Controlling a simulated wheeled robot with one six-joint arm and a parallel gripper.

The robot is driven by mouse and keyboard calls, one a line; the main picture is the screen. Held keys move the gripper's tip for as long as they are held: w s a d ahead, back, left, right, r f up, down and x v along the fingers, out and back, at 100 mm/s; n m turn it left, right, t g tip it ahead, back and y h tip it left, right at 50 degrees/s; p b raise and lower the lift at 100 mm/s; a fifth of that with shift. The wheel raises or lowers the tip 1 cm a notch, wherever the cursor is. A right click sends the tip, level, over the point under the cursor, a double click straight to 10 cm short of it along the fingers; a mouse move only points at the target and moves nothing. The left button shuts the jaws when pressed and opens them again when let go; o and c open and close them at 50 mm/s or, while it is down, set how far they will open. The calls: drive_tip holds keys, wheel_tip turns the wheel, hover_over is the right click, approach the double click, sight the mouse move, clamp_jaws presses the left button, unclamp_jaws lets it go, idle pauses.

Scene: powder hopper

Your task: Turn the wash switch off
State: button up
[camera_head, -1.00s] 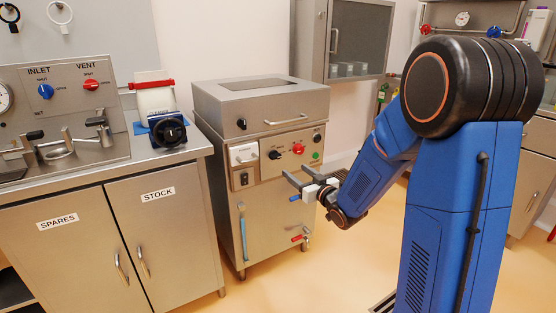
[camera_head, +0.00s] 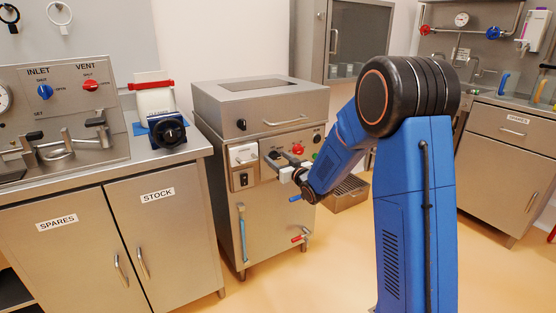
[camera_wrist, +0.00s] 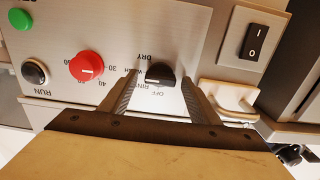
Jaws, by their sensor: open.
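The wash switch is a black rotary knob (camera_wrist: 160,75) on the steel front panel, with DRY, WASH, RIN… and OFF lettered around it. Its pointer setting is too small to tell for sure. In the wrist view, my gripper (camera_wrist: 160,84) is open, with one finger on each side of the knob. I cannot tell whether either finger touches it. In the head view, my gripper (camera_head: 284,164) is at the washer's panel, beside the knob (camera_head: 274,155).
A red dial (camera_wrist: 87,66), a black RUN knob (camera_wrist: 35,73) and a green button (camera_wrist: 20,19) share the panel. A black rocker switch (camera_wrist: 255,42) and a pale handle (camera_wrist: 230,96) lie on the other side. The steel cabinet (camera_head: 150,205) stands to the left.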

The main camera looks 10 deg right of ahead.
drive_tip(key=shift+c, duration=0.3)
drive_tip(key=c, duration=1)
drive_tip(key=shift+n, duration=0.4)
drive_tip(key=n, duration=0.3)
drive_tip(key=shift+a+n, duration=0.1)
drive_tip(key=shift+n, duration=0.2)
drive_tip(key=n, duration=0.4)
drive_tip(key=shift+n, duration=0.3)
drive_tip(key=n, duration=0.4)
drive_tip(key=shift+a+f+n, duration=0.1)
drive_tip(key=shift+f+n, duration=0.05)
drive_tip(key=shift+n, duration=2.15)
drive_tip(key=shift+f, duration=0.1)
